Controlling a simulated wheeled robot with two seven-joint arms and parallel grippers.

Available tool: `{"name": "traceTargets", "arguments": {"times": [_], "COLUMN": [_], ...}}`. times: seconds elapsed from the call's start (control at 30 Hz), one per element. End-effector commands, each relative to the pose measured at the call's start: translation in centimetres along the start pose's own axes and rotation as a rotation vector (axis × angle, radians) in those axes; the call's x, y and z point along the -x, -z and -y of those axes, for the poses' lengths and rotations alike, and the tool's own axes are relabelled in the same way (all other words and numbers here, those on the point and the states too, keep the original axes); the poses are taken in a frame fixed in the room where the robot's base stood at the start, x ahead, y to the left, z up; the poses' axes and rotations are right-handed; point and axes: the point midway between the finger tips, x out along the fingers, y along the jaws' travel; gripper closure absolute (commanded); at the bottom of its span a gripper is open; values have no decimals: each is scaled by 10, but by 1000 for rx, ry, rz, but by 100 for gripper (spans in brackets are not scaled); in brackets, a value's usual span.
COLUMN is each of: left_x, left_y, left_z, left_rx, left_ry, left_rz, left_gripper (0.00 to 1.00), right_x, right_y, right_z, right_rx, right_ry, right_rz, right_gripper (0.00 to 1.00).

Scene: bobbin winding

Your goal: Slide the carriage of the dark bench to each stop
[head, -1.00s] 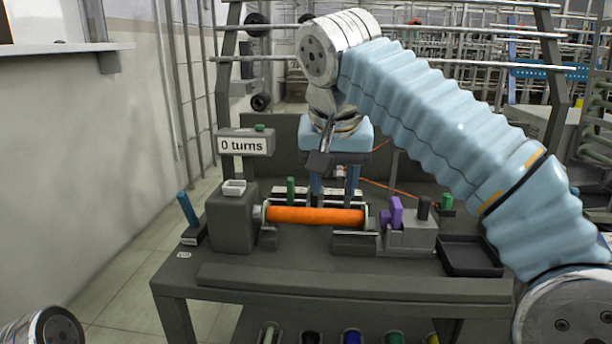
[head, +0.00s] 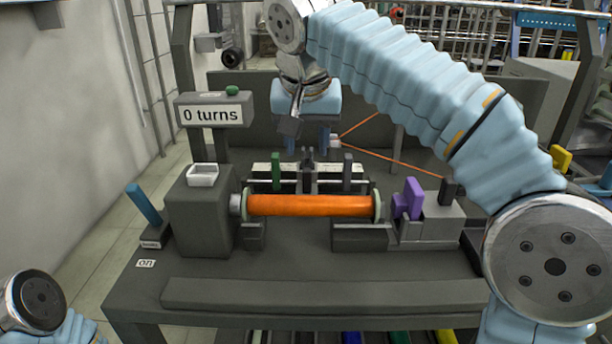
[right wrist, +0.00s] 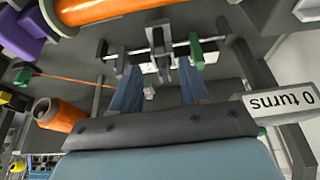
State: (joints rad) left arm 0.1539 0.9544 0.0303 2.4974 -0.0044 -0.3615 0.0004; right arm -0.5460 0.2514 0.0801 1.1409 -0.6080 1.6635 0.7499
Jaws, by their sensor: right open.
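The dark bench (head: 250,262) carries a rail with a dark, pronged carriage (head: 308,166) near its middle. A green stop (head: 276,170) stands to the left of the carriage and a dark grey stop (head: 347,172) to its right, both apart from it. In the right wrist view the carriage (right wrist: 158,46) shows between the green stop (right wrist: 196,53) and the grey stop (right wrist: 122,60). My right gripper (head: 308,143) is open and empty, its two blue fingers spread just above and behind the carriage. My left gripper is out of view.
An orange bobbin (head: 310,205) lies in front of the rail. A purple lever (head: 412,197) is at its right, a blue lever (head: 143,204) far left. A "0 turns" display (head: 211,113) stands behind. Orange thread (head: 392,158) runs behind the rail.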

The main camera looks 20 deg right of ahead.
Motion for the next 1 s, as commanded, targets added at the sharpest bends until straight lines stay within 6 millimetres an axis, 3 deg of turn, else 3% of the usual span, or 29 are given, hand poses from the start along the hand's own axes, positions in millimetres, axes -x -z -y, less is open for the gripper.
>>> {"name": "traceTargets", "arguments": {"times": [0.1, 0.33, 0.5, 0.8, 1.0], "left_x": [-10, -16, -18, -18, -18], "left_y": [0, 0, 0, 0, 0], "left_z": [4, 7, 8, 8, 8], "left_rx": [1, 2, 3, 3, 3], "left_ry": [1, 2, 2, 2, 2], "left_rz": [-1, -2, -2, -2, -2], "left_gripper": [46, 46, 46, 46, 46], "right_x": [-33, -73, -86, -87, -87], "right_y": [-1, -1, 0, 0, 0], "right_z": [-1, 0, 0, 0, 0], "right_rx": [-1, 0, -1, 0, 0], "right_ry": [-3, -1, 0, 0, 0], "right_rz": [2, 0, 0, -1, -1], "right_gripper": [55, 55, 55, 55, 86]}}
